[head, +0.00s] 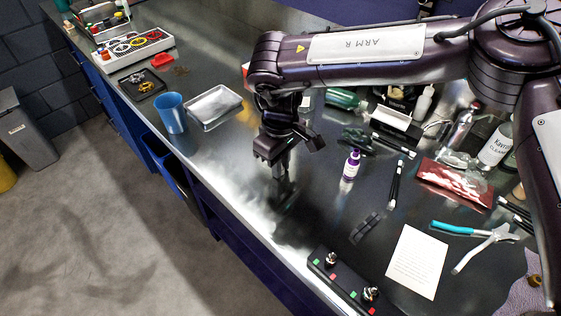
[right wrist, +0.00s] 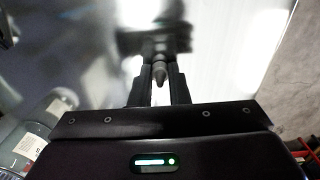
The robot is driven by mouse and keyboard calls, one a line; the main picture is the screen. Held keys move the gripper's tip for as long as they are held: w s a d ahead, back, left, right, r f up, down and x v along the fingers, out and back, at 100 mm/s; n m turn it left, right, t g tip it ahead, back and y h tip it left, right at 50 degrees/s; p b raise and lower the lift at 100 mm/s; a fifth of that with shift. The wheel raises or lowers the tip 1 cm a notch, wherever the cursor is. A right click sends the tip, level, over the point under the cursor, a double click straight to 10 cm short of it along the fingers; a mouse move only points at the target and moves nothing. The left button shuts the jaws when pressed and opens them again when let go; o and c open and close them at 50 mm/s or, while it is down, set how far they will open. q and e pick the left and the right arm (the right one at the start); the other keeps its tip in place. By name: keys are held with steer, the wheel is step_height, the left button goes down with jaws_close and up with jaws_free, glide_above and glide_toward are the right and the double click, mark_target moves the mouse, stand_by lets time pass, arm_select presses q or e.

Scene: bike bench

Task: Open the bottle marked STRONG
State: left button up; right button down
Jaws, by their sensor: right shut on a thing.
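No bottle in view shows a readable STRONG mark. A small purple bottle (head: 351,165) with a pale label stands upright on the bench; its writing is too small to read. My right gripper (head: 285,197) points down over the bare bench, to the left of the purple bottle and apart from it. In the right wrist view, its fingers (right wrist: 159,85) are shut on a small grey tapered piece (right wrist: 160,70); I cannot tell what it belongs to. My left gripper is not in view.
A black holder (head: 345,283) with two metal knobs and red and green marks lies at the front edge. A paper sheet (head: 416,262), pliers (head: 484,240) and a red packet (head: 455,183) lie right. A blue cup (head: 172,113) and metal tray (head: 213,107) stand left.

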steer(key=c, duration=1.4)
jaws_free()
steer(key=shift+f, duration=0.1)
steer(key=shift+r, duration=0.2)
steer(key=shift+w+r, duration=0.1)
steer(key=shift+r, duration=0.15)
step_height(320, 180, up, 11)
steer(key=shift+r+b, duration=0.2)
steer(key=shift+b, duration=0.65)
